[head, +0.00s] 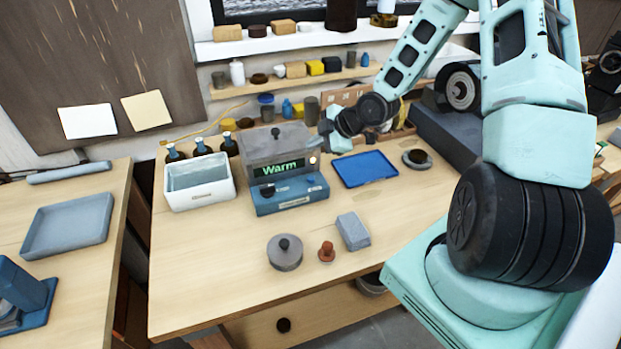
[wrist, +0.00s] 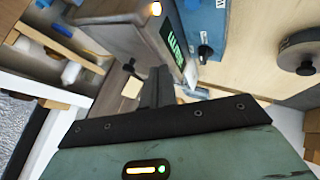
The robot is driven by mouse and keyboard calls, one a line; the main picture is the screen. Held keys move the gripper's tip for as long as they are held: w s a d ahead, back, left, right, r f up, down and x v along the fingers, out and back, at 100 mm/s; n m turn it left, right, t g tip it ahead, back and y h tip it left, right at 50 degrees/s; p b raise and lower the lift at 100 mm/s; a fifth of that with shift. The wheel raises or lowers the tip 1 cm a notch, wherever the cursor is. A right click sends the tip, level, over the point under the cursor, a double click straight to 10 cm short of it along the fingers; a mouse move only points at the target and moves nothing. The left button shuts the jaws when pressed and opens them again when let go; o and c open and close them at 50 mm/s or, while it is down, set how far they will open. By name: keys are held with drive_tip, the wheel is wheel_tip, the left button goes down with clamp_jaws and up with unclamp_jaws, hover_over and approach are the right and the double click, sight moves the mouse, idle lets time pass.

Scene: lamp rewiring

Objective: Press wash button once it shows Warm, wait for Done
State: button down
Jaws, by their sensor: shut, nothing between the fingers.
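The washer is a grey box (head: 276,145) on a blue base (head: 292,195), standing on the wooden bench. Its display (head: 279,167) reads "Warm" in green; it also shows at an angle in the wrist view (wrist: 176,46). A small orange lamp (head: 313,160) glows beside the display. A blue button (head: 310,180) sits at the right of the base and a dark knob (head: 267,190) at the left. I cannot read which control is the wash button. My gripper (head: 316,141) is shut and empty, close to the washer's upper right side. Its fingers (wrist: 155,88) point towards the washer in the wrist view.
A white bin (head: 198,182) and several dark bottles stand left of the washer. A blue tray (head: 364,168) lies to its right. A round grey lid (head: 285,252), a red-brown knob (head: 327,252) and a grey block (head: 353,231) stand in front. The bench's front left is clear.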

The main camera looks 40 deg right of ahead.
drive_tip(key=b, duration=0.7)
hover_over(315, 182)
drive_tip(key=shift+f, duration=4.3)
drive_tip(key=shift+a, duration=0.1)
drive_tip(key=shift+f+b, duration=0.35)
drive_tip(key=shift+f, duration=0.05)
drive_tip(key=shift+f+b, duration=0.45)
drive_tip(key=shift+f, duration=0.05)
drive_tip(key=shift+r, duration=0.15)
drive_tip(key=shift+r+p, duration=0.8)
wheel_tip(315, 182, up, 5)
drive_tip(key=p, duration=0.4)
